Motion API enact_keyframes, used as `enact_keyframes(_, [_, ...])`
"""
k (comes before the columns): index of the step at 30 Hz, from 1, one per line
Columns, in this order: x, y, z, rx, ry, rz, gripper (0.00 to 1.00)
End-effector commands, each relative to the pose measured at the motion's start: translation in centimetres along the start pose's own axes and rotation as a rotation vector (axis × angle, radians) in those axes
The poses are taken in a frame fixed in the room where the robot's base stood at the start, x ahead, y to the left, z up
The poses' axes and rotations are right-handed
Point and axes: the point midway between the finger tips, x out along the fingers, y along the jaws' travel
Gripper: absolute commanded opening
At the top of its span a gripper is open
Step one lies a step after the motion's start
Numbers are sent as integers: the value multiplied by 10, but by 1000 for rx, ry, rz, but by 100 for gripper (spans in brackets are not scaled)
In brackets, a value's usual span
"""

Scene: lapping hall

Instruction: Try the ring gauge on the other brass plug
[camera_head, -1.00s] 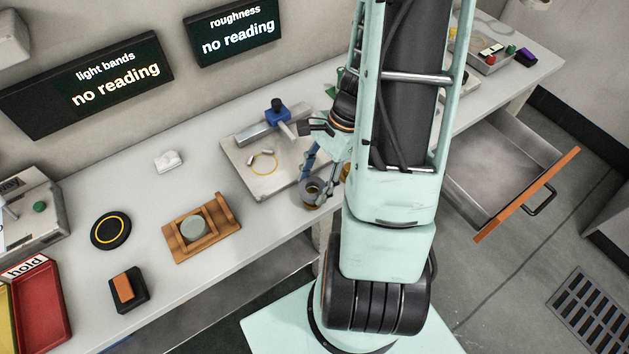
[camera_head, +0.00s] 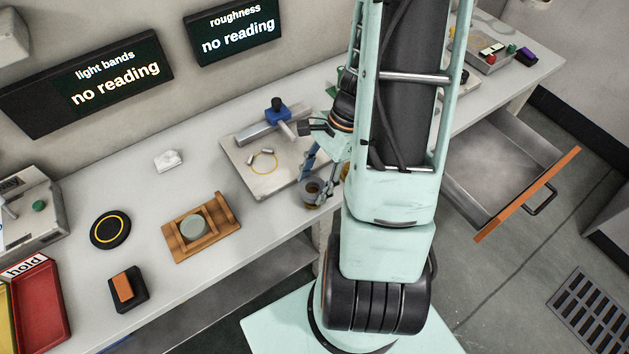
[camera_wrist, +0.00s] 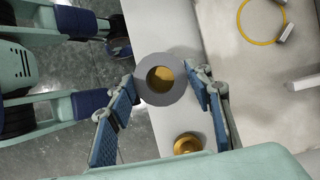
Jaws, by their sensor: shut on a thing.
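The ring gauge (camera_wrist: 147,92) is a thick grey ring, gripped between the two fingertips of my gripper (camera_wrist: 159,81) in the wrist view. Brass shows inside its bore, set off toward the right. I cannot tell whether the ring is around that plug or just above it. In the head view the ring gauge (camera_head: 308,198) is at the bench's front edge, with brown-gold in its hole. Another brass plug (camera_wrist: 187,145) stands bare on the bench beside my right finger in the wrist view. My arm hides much of this area in the head view.
A grey plate (camera_head: 262,187) with a blue-topped stand (camera_head: 278,113) and a thin yellow ring (camera_head: 263,163) lies just left of my gripper. A wooden holder (camera_head: 228,240) is farther left. An open drawer (camera_head: 500,165) juts out at right. Both displays say "no reading".

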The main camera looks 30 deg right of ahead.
Motion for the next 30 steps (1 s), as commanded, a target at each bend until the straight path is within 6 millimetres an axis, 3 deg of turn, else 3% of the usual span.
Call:
enact_keyframes(14, [1, 0, 0, 0, 0, 0, 16])
enact_keyframes(15, [1, 0, 0, 0, 0, 0, 51])
enact_keyframes(19, [1, 0, 0, 0, 0, 0, 65])
enact_keyframes(30, [-3, 0, -1, 0, 1, -1, 67])
